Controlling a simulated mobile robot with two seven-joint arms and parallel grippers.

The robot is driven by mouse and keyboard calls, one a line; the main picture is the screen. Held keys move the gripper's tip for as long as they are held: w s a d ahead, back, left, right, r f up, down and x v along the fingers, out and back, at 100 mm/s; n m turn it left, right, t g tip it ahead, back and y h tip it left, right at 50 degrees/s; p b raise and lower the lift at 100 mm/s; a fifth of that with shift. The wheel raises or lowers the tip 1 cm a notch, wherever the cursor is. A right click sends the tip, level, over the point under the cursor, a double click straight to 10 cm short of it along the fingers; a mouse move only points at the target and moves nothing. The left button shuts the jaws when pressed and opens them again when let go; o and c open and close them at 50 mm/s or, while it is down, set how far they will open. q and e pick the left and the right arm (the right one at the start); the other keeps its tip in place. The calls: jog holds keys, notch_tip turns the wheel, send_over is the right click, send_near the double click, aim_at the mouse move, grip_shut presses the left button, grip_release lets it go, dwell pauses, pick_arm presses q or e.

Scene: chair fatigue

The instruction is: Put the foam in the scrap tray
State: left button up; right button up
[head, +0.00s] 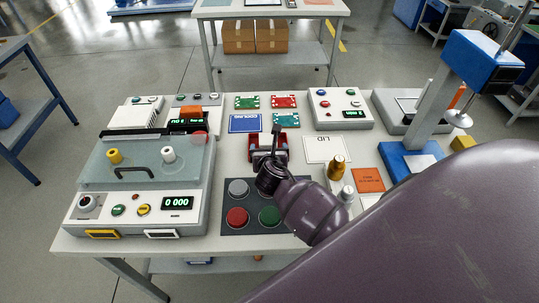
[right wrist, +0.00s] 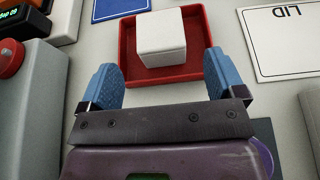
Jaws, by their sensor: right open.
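A white block, which looks like the foam (right wrist: 161,38), sits inside the red scrap tray (right wrist: 128,52) in the right wrist view. It rests on the tray floor, apart from my fingers. My right gripper (right wrist: 160,82) is open and empty, its two blue fingers spread wide at the near edge of the tray. In the head view the same gripper (head: 268,157) is over the near part of the red tray, hiding most of it and the block. My left gripper is not in either view.
A machine with a clear cover (head: 140,160) stands left of the tray. A dark mat with coloured round buttons (head: 255,190) is in front. A white LID card (head: 326,149) and small bottles are to the right. Coloured boards lie behind the tray.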

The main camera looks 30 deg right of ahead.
jog(key=v, duration=0.4)
jog(key=shift+s+a+r, duration=0.1)
jog(key=shift+s+a, duration=0.05)
jog(key=shift+s, duration=0.1)
jog(key=shift+s+a, duration=0.1)
dwell(0.3)
